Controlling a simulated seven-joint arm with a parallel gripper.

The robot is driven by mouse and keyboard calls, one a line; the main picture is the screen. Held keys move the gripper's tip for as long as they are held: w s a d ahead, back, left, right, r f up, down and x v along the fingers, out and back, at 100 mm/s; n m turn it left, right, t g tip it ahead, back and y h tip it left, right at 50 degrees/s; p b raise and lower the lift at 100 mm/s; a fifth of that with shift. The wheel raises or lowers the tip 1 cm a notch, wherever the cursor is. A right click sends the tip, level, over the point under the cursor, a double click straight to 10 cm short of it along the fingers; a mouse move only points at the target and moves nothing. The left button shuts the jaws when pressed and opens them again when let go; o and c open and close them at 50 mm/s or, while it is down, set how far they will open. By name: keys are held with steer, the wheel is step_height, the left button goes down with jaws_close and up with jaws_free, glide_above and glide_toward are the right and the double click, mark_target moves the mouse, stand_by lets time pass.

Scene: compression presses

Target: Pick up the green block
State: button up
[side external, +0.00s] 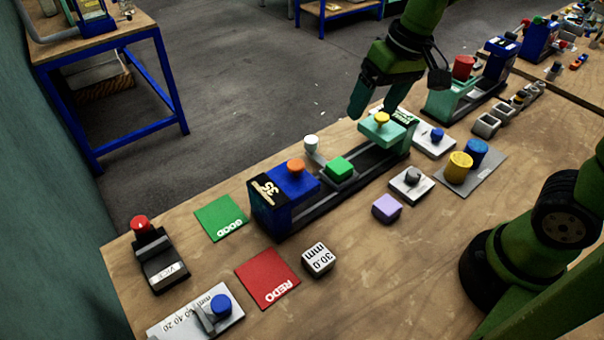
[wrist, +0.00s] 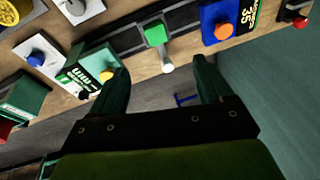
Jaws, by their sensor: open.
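The green block (side external: 340,166) sits on the press track between the blue press end (side external: 291,187) with the orange knob and the teal press end (side external: 384,130) with the yellow knob. In the wrist view the green block (wrist: 156,34) shows at the top, beyond the fingers. My gripper (side external: 374,100) is open and empty. It hangs above and behind the teal press end, apart from the block. In the wrist view its two fingers (wrist: 162,82) are spread wide, with nothing between them.
A green GOOD mat (side external: 221,218) and a red REDO mat (side external: 267,277) lie to the left. A purple block (side external: 387,208) and a white 30.0 mm block (side external: 318,259) sit in front. A second press (side external: 463,85) stands at the right.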

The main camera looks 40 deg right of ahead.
steer(key=w+a+f+n+g+h, duration=0.1)
steer(key=w+f+n+g, duration=0.1)
steer(key=w, duration=0.5)
glide_toward(338, 164)
steer(key=shift+g, duration=0.3)
steer(key=f, duration=0.8)
steer(key=shift+w+a+f, duration=0.1)
steer(key=shift+w+f, duration=0.15)
steer(key=shift+f, duration=0.15)
steer(key=shift+c, duration=0.2)
steer(key=c, duration=1.2)
steer(key=shift+o, duration=0.2)
steer(key=shift+r, duration=0.2)
